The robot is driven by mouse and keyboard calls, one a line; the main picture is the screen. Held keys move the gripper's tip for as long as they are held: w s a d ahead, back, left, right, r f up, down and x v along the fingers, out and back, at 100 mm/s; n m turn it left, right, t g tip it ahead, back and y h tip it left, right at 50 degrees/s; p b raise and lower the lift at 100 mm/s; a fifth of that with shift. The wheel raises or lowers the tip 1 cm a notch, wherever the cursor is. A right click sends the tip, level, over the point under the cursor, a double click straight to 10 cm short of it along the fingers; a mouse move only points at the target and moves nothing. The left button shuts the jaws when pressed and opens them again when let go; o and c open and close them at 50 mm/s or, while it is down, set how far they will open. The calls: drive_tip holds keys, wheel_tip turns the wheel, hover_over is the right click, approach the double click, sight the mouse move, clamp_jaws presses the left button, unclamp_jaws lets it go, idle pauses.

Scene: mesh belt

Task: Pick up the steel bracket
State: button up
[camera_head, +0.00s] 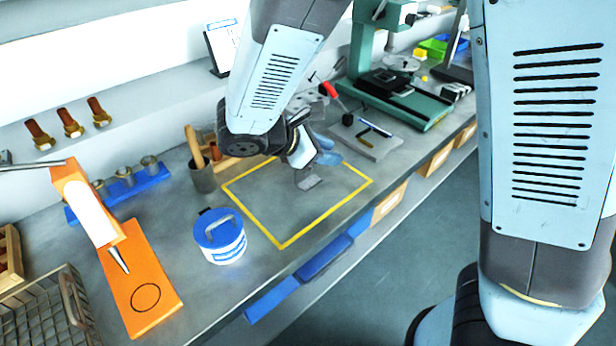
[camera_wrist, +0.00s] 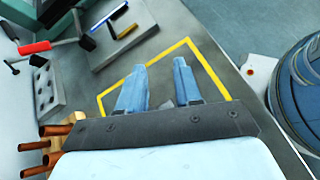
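A small grey piece, which looks like the steel bracket (camera_head: 308,179), rests on the bench inside the yellow-outlined square (camera_head: 262,227). My gripper (camera_head: 326,152) is over the far part of the square, close behind and above the bracket in the head view; part of it is hidden by my own arm. In the wrist view my gripper (camera_wrist: 160,80) has two blue fingers set apart, with bare bench between their tips. A small grey patch shows low between the fingers, too little to tell if it is the bracket. I see nothing gripped.
A white tub with a blue lid (camera_head: 220,237) stands left of the square, and an orange press (camera_head: 139,275) farther left. A grey cup with a wooden handle (camera_head: 202,175) stands behind. A grey plate (camera_head: 367,138) and green machine (camera_head: 400,100) are at the right. The square's front is clear.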

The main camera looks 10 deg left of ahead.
sight(310, 174)
drive_tip(key=s+a+f+n+t, duration=0.1)
drive_tip(key=a, duration=0.1)
drive_tip(key=s+a+f+n+t, duration=0.1)
drive_tip(key=a+n, duration=0.1)
drive_tip(key=a, duration=0.1)
drive_tip(key=s+a+f+n+t, duration=0.1)
drive_tip(key=a+f+n+t, duration=0.1)
drive_tip(key=a, duration=0.1)
drive_tip(key=shift+f, duration=0.1)
drive_tip(key=shift+a+f+n, duration=0.1)
drive_tip(key=shift+f+n, duration=0.15)
drive_tip(key=shift+n, duration=0.05)
drive_tip(key=shift+x, duration=3.85)
drive_tip(key=shift+c, duration=0.5)
clamp_jaws()
